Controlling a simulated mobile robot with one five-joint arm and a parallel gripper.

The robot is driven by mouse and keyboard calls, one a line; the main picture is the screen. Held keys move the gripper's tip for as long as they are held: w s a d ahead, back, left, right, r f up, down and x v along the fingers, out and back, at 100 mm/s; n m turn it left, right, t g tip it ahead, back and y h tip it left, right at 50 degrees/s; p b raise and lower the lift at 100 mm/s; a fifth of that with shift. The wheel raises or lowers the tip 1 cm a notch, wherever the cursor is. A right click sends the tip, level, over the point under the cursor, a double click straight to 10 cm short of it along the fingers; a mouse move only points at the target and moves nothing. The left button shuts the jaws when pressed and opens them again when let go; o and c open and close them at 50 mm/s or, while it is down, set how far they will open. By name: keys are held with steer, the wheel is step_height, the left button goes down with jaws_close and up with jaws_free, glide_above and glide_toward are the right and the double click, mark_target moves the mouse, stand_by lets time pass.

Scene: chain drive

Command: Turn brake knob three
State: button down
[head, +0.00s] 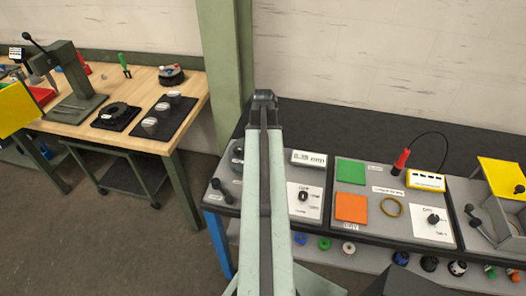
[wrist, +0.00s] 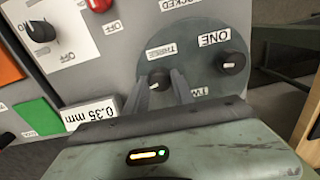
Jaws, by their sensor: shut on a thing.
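Brake knob three (wrist: 159,79) is a small black knob with a white pointer line, beside the label THREE on a round grey plate (wrist: 190,50). My gripper (wrist: 165,82) is shut on this knob, its fingers reaching in from below in the wrist view. Knob one (wrist: 233,63) is on the same plate to the right, next to the label ONE. A label partly covered by a finger reads TW, and its knob is hidden. In the head view my arm covers the gripper and knob three.
A display (wrist: 92,112) reading 0.35 mm, an OFF knob (wrist: 40,32) and a red button (wrist: 98,4) are close by on the panel. In the head view a bench (head: 175,85) with tools stands left, beyond a green post (head: 222,60). Open floor lies between.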

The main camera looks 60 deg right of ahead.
steer(key=shift+n, duration=1.6)
steer(key=c, duration=1.1)
jaws_free()
steer(key=shift+o, duration=0.2)
steer(key=shift+r, duration=0.1)
step_height(320, 180, up, 8)
steer(key=p, duration=0.8)
steer(key=shift+f, duration=0.2)
steer(key=shift+w, duration=0.1)
